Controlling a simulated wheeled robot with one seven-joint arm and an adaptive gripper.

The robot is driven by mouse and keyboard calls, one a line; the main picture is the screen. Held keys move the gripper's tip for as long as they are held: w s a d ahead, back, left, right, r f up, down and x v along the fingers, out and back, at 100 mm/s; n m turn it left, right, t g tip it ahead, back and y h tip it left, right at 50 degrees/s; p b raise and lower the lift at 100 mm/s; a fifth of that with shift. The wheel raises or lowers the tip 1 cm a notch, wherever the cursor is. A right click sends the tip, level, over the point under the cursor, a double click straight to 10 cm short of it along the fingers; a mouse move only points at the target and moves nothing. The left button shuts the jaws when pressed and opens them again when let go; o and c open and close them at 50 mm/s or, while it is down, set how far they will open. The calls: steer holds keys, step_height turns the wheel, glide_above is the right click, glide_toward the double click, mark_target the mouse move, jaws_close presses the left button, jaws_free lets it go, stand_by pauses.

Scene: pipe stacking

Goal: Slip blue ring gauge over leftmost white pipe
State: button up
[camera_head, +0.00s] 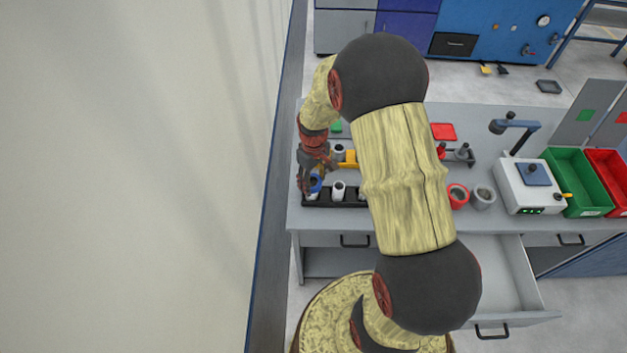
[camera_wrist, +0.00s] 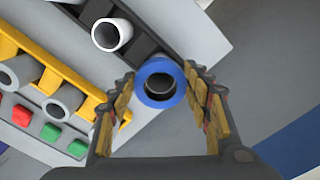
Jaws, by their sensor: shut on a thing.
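The blue ring gauge (camera_wrist: 160,98) is between the two fingers of my gripper (camera_wrist: 161,77) in the wrist view, and my gripper is shut on it. It also shows in the head view (camera_head: 315,183), partly behind my gripper (camera_head: 314,176), at the left end of the black rack (camera_head: 320,204). The neighbouring white pipe (camera_head: 338,188) stands upright in the rack.
A yellow rack (camera_wrist: 62,68) holding grey pipes lies behind the black one. Red (camera_wrist: 22,115) and green pieces are beyond it. A red ring and a grey ring (camera_head: 483,197) sit to the right. A white device (camera_head: 530,188) and green bin (camera_head: 574,178) stand farther right.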

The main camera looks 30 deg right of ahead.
mark_target(314, 186)
steer(key=o, duration=1.2)
steer(key=shift+o, duration=0.4)
step_height(314, 186, up, 12)
stand_by(0.4)
